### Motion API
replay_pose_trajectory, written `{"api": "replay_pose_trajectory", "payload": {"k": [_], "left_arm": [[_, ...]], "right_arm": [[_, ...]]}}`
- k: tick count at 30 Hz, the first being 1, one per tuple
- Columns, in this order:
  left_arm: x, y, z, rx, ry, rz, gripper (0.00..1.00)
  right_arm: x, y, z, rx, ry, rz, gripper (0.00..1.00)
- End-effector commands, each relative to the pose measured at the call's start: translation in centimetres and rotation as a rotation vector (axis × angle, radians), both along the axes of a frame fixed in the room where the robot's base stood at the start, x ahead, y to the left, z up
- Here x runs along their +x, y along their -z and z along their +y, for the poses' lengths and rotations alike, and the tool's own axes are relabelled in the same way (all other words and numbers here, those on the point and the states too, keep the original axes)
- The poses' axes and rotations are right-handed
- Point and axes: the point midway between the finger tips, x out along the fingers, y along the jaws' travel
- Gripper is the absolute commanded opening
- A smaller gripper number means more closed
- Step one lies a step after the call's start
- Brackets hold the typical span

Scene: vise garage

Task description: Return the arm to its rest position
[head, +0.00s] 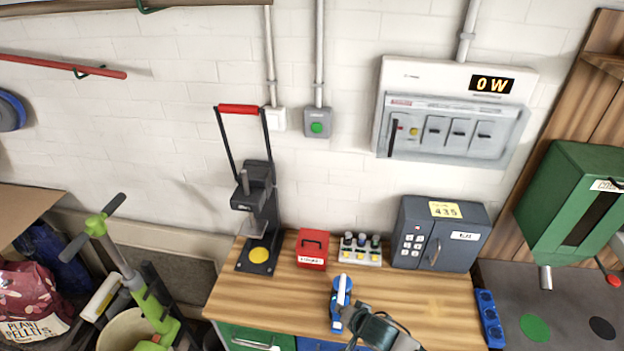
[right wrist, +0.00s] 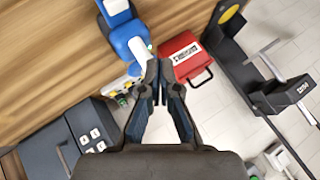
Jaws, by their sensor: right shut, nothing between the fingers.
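My right gripper (head: 362,324) is at the front edge of the wooden workbench (head: 290,290), low in the head view. In the right wrist view its two dark fingers (right wrist: 159,85) meet at the tips, with nothing held between them. A blue and white tool (head: 340,300) is on the bench just beyond the gripper; it also shows in the right wrist view (right wrist: 125,38). I cannot tell whether they touch. My left gripper is not in view.
A black press (head: 262,185) with a red handle, a red box (head: 312,250), a small rack (head: 360,250) and a grey keypad safe (head: 440,235) line the bench's back. A green machine (head: 570,205) stands right. The bench's front left is clear.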

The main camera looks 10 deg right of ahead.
Motion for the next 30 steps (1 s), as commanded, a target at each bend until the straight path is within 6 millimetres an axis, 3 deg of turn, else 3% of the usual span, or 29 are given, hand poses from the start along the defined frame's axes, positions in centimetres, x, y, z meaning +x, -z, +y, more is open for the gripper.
{"api": "replay_pose_trajectory", "payload": {"k": [5, 10, 18, 27, 30], "left_arm": [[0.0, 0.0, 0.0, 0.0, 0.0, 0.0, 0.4], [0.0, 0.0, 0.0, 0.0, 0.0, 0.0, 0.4], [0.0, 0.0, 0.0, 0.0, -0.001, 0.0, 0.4], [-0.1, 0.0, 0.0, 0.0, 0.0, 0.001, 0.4], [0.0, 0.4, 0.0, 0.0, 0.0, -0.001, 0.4]], "right_arm": [[-1.4, 0.8, 0.8, -0.026, -0.043, 0.006, 0.0], [-6.9, 3.4, 1.6, -0.155, -0.185, 0.033, 0.0], [-15.6, 7.3, -2.1, -0.384, -0.349, 0.155, 0.0], [-24.7, 10.1, -6.9, -0.54, -0.488, 0.351, 0.0], [-24.1, 13.4, -6.9, -0.548, -0.505, 0.364, 0.0]]}}
